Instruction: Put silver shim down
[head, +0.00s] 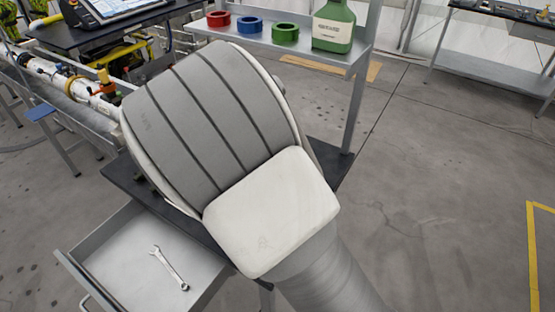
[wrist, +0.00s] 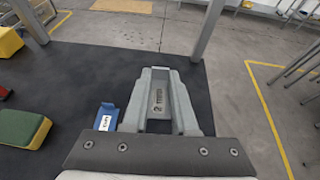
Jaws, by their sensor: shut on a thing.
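In the wrist view my gripper (wrist: 161,76) points down over a dark tabletop (wrist: 95,70). Its two grey fingers are shut on the silver shim (wrist: 158,101), a grey piece with dark lettering between them. How far the shim is above the tabletop, or whether it touches it, I cannot tell. A blue piece with a white label (wrist: 106,117) lies on the tabletop just left of the fingers. In the head view my own arm hides the gripper, the shim and most of the tabletop.
A green and yellow block (wrist: 22,128) and a yellow block (wrist: 9,42) are at the left. Shelf posts (wrist: 208,28) rise at the tabletop's far edge. An open drawer (head: 110,249) holds a wrench (head: 169,268). The shelf (head: 262,50) holds tape rolls and a green bottle (head: 334,27).

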